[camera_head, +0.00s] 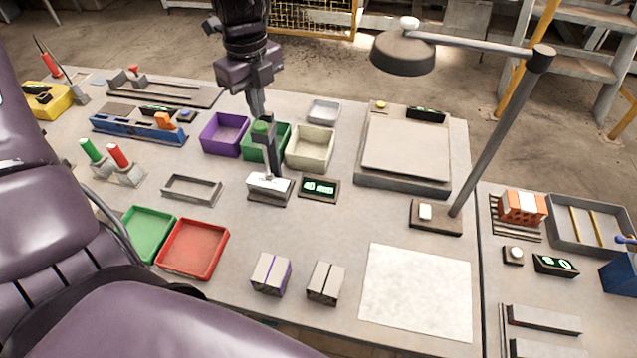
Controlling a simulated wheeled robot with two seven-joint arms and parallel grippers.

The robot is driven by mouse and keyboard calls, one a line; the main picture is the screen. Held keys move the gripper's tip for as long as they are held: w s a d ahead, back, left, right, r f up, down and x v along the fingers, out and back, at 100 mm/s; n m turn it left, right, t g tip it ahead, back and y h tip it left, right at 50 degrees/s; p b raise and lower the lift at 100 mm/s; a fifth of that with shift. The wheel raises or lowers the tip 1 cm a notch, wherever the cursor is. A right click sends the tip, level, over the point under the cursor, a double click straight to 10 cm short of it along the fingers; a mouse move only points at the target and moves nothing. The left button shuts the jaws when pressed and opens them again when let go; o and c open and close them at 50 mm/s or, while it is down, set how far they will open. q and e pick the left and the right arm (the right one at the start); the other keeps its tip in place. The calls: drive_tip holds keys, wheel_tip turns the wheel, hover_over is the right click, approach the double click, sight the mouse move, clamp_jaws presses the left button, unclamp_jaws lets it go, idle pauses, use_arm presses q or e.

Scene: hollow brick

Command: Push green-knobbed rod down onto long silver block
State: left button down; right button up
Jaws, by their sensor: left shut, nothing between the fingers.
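My left gripper (258,110) points down from the top of the picture, fingers shut and empty. My right gripper is not in view.
A small lit display (318,187) sits right of the press. Purple (221,134) and cream (311,147) bins stand behind it. A lamp (403,52) rises at the right. Red (193,248) and green (149,232) trays lie front left. A white sheet (417,292) lies front right.

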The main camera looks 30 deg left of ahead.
use_arm(q)
wheel_tip(320, 180, up, 5)
drive_tip(key=p, duration=0.3)
drive_tip(key=shift+f, duration=0.15)
idle(0.5)
